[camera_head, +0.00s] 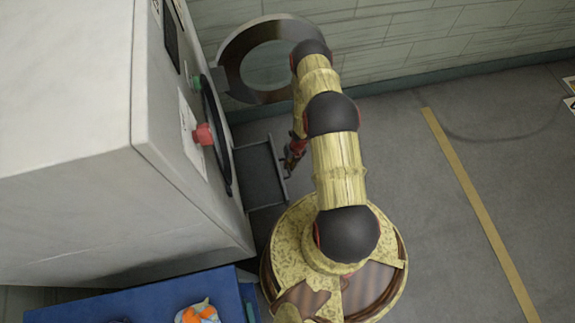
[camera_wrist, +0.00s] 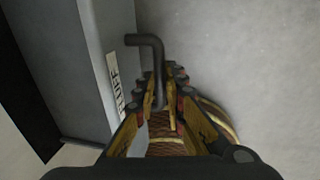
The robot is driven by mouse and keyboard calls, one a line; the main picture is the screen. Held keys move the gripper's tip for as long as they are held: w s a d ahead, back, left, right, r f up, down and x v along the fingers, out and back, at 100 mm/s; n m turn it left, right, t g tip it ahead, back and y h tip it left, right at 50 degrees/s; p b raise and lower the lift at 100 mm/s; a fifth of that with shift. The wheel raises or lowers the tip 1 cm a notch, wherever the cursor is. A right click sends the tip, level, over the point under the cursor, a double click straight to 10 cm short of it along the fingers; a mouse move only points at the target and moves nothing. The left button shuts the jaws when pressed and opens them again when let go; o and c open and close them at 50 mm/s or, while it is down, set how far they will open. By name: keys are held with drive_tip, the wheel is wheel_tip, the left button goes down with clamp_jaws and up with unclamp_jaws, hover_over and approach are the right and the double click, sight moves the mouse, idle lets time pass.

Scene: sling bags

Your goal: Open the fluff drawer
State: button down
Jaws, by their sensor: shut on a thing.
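The fluff drawer (camera_head: 262,178) stands pulled out from the lower front of the white machine (camera_head: 90,130), its dark inside open to view from above. In the wrist view its grey front (camera_wrist: 110,30) carries a white label reading FLUFF (camera_wrist: 117,86). A dark bent bar handle (camera_wrist: 157,52) sticks out from that front. My gripper (camera_wrist: 171,80) is shut on the handle, with the bar between its fingers. In the head view my gripper (camera_head: 292,158) is at the drawer's outer edge, partly hidden by my arm.
A round door (camera_head: 226,52) hangs open on the machine above and behind the drawer. A red button (camera_head: 204,134) is on the machine's front. A blue surface (camera_head: 150,300) with an orange and white item is at the lower left. Floor to the right is clear.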

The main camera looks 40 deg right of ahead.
drive_tip(key=c, duration=1.8)
unclamp_jaws()
drive_tip(key=shift+c, duration=0.2)
wheel_tip(320, 180, up, 12)
drive_tip(key=d, duration=0.2)
drive_tip(key=shift+s+f, duration=0.15)
drive_tip(key=shift+s, duration=0.3)
drive_tip(key=shift+d, duration=0.1)
